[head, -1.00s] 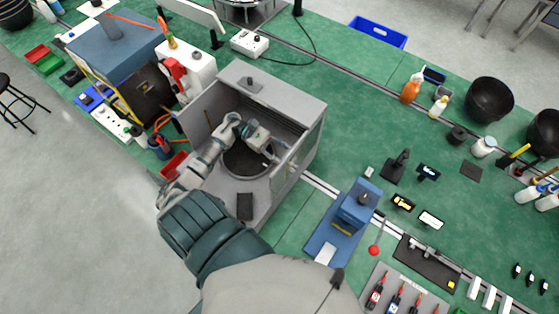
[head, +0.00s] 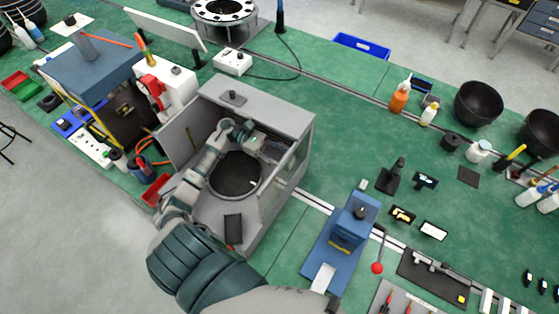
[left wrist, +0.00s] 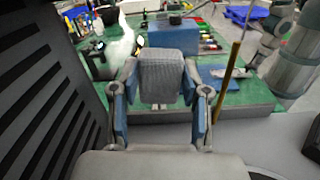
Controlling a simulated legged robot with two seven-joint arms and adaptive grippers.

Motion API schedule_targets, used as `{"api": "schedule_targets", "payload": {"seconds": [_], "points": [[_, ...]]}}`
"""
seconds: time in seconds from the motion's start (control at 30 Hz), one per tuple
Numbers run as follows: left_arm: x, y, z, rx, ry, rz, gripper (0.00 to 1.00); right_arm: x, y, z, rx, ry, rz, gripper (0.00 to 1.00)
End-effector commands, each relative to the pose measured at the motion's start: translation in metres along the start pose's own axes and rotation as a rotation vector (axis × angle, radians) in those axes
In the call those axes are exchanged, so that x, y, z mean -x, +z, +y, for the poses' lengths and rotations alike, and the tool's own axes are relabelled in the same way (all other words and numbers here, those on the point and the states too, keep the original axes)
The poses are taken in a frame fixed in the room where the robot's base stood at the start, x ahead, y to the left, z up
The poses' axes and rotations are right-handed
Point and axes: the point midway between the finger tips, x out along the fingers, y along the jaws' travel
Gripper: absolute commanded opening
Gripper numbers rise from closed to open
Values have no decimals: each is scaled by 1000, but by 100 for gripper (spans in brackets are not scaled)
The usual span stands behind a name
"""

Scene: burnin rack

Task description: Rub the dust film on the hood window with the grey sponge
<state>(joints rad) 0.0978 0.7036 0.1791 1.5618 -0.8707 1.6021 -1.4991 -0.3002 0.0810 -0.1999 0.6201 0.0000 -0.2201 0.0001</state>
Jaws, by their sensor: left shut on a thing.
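The grey hood (head: 270,98) stands open on the green bench in the head view. My left arm reaches in through its open front. My left gripper (head: 279,152) is inside, close to the hood window (head: 293,172) on the right side. In the left wrist view my left gripper (left wrist: 162,112) is shut on the grey sponge (left wrist: 160,78), which sits upright between the blue-sided fingers. The window is see-through there, and a whitish smear like the dust film (left wrist: 122,46) shows left of the sponge. I cannot tell whether the sponge touches the window. My right gripper is out of view.
A round dark opening (head: 235,175) lies in the hood floor. A thin brown rod (left wrist: 231,80) stands right of the gripper in the left wrist view. A blue press (head: 350,230) stands outside, right of the hood. The bench behind the press has free room.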

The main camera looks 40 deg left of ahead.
Motion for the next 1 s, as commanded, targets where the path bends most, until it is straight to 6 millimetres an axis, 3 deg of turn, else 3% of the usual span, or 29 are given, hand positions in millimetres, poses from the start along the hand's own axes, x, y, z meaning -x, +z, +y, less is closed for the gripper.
{"api": "schedule_targets", "payload": {"seconds": [0.3,0.7,1.0], "points": [[2,17,0,-2,-2,0,10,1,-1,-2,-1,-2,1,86],[-1,20,-35,0,-2,-2,10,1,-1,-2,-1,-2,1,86],[-2,22,-49,0,-4,-1,10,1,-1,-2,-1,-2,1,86]]}}
